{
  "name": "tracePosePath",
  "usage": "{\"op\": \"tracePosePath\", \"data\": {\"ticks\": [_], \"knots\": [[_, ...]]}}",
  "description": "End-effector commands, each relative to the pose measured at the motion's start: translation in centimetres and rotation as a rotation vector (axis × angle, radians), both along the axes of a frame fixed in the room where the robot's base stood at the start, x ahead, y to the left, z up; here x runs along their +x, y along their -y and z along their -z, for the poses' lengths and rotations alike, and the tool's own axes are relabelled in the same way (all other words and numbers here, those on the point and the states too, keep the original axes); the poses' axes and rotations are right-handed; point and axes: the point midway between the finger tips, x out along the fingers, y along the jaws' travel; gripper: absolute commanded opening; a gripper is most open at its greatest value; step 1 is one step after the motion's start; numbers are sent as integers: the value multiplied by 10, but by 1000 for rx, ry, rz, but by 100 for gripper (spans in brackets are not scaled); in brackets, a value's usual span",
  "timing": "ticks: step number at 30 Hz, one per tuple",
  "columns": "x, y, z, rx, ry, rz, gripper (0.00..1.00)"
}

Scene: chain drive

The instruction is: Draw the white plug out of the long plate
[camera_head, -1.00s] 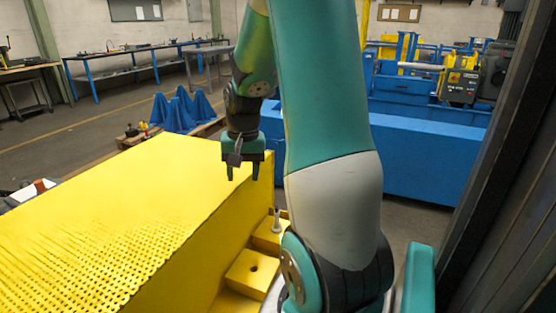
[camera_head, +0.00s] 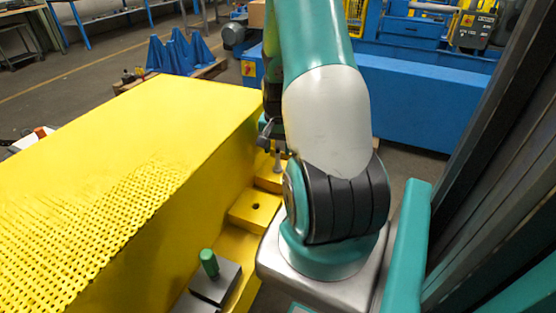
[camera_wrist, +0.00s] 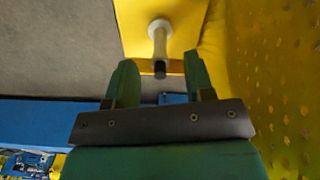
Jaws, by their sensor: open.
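The white plug (camera_wrist: 160,32) stands in a yellow block in the wrist view, with a pale round head, a pale shaft and a dark end. In the head view the plug (camera_head: 278,160) shows as a small grey-white pin close to my arm. The yellow piece under it (camera_wrist: 135,35), which I take for the long plate, also shows in the head view (camera_head: 269,182). My gripper (camera_wrist: 160,82) is open and empty. Its two green fingers point toward the plug, which lies between their lines, beyond the tips. In the head view my arm hides most of the gripper.
A large yellow housing (camera_head: 150,125) with a perforated part stands left of the plug. A yellow block with an empty hole (camera_head: 252,208) and a grey block (camera_head: 216,284) with a green plug (camera_head: 209,263) are nearer. A blue machine base (camera_head: 425,115) stands behind.

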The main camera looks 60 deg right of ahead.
Motion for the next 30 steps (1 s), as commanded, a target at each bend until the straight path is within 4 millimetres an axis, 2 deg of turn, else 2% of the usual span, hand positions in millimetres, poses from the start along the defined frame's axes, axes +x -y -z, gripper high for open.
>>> {"op": "tracePosePath", "data": {"ticks": [3, 9, 20, 21, 23, 27, 30], "knots": [[0, -1, 23, 4, -2, 0, 48], [0, 0, 44, 1, 0, 0, 48], [0, 0, 50, -1, 1, 0, 48], [0, 0, 50, -1, 1, 0, 46], [0, 0, 50, -1, 1, 0, 32], [0, 0, 50, -1, 0, 0, 0], [0, 0, 50, -1, 1, 0, 0]]}}
